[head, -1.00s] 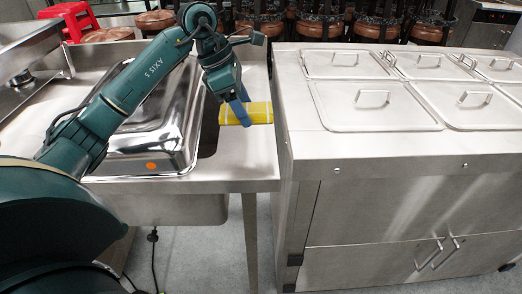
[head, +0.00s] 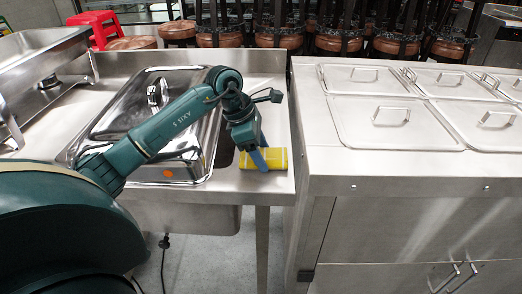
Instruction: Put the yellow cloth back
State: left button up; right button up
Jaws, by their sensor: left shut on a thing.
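The yellow cloth (head: 277,159) is a folded or rolled bundle with thin pale lines. It is at the right end of the steel sink table (head: 268,186), near its front right corner. My left gripper (head: 261,160) points down with its blue fingers closed on the cloth's left part. The fingers hide some of the cloth. I cannot tell whether the cloth rests on the steel or hangs just above it. My right gripper is not in view.
A shiny steel lid (head: 205,130) with an orange dot lies left of the cloth, under my left arm. A steel counter (head: 320,150) with several lidded wells stands to the right, across a narrow gap. A red stool (head: 95,25) and brown seats are behind.

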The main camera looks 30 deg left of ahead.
pick_arm(q)
jog(key=o, duration=0.7)
jog(key=shift+f, duration=0.1)
jog(key=shift+o, duration=1.2)
jog(key=v, duration=1.2)
jog(key=shift+d, duration=0.1)
